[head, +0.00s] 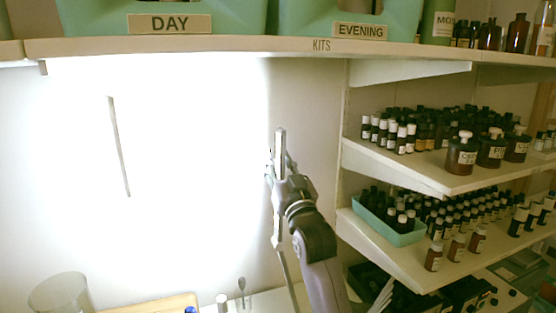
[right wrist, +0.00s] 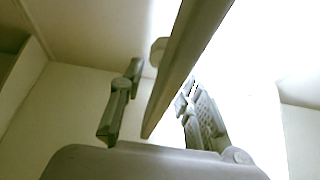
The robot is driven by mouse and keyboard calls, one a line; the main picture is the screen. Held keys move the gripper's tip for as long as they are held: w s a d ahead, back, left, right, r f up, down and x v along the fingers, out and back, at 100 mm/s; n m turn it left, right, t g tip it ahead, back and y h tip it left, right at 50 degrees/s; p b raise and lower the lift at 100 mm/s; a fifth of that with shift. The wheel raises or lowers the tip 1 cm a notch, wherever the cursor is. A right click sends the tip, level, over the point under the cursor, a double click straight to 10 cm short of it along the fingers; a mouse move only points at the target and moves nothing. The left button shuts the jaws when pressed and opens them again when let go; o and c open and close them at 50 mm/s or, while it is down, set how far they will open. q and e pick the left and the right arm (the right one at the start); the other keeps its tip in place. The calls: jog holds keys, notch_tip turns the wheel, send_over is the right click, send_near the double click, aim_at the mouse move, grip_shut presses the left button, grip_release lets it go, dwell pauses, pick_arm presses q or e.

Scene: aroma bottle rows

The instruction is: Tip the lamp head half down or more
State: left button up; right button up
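A narrow grey upright bar, apparently the lamp head seen edge-on (head: 278,225), stands before the brightly lit wall in the head view. A thinner post runs down below it. My right gripper (head: 280,168) is at the bar's upper part. In the right wrist view, a long grey bar (right wrist: 185,60) slants across between the two separated fingers of my right gripper (right wrist: 160,112). The fingers look open, with space on both sides of the bar; contact cannot be told. My left gripper is not in view.
Shelves of small bottles (head: 465,212) stand to the right, with a green tray (head: 408,237) on one. A shelf (head: 240,44) with green kit boxes runs overhead. A clear glass (head: 60,295) and a wooden board (head: 155,304) are low at left.

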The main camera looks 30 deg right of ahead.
grip_shut()
dwell(0.3)
jog(key=shift+f, duration=0.1)
dwell(0.4)
